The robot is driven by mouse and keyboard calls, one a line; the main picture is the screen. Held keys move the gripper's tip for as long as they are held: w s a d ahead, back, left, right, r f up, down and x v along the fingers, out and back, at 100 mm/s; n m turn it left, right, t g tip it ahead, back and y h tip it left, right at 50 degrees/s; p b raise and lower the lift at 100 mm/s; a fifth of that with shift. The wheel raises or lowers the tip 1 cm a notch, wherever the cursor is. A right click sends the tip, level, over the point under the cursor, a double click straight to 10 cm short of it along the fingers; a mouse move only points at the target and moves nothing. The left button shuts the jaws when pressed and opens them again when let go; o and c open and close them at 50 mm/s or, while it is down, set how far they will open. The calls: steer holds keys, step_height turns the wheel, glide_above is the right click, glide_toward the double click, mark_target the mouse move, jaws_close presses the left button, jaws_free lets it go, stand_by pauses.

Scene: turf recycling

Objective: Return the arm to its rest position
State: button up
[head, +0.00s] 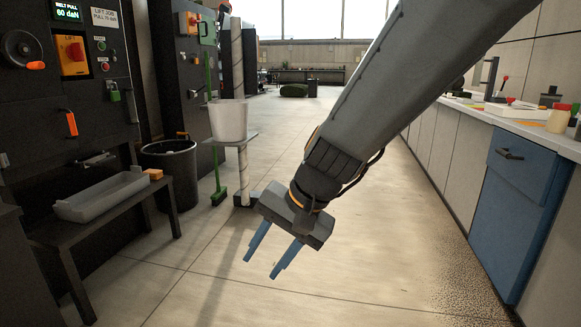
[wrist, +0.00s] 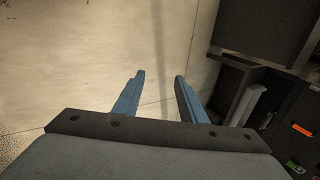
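My gripper (head: 272,257) hangs from my arm in the middle of the head view, pointing down over bare floor. Its two blue fingers are apart with nothing between them. In the wrist view the same fingers of my gripper (wrist: 159,76) are spread, with only pale floor showing between and beyond them.
At left are a dark control panel (head: 92,85), a bench with a grey tray (head: 100,197), a black bin (head: 172,170) and a stand holding a white bucket (head: 228,120). At right runs a counter with a blue cabinet (head: 512,210). The aisle floor (head: 330,120) between is clear.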

steer(key=s+d+f+n+g+h, duration=0.1)
steer(key=s+d+f+n+h, duration=0.15)
steer(key=s+n, duration=0.4)
steer(key=s+d+f+n+g+h, duration=0.1)
steer(key=s+f+n+h, duration=0.2)
steer(key=s, duration=0.7)
steer(key=d+r+m+p, duration=0.3)
steer(key=d+r+p, duration=0.7)
steer(key=r+p, duration=0.3)
steer(key=d+r+m+p, duration=0.3)
steer(key=d+r+p, duration=0.7)
steer(key=r+p, duration=0.4)
steer(key=p, duration=0.3)
steer(key=shift+s+d, duration=0.2)
steer(key=shift+f, duration=0.1)
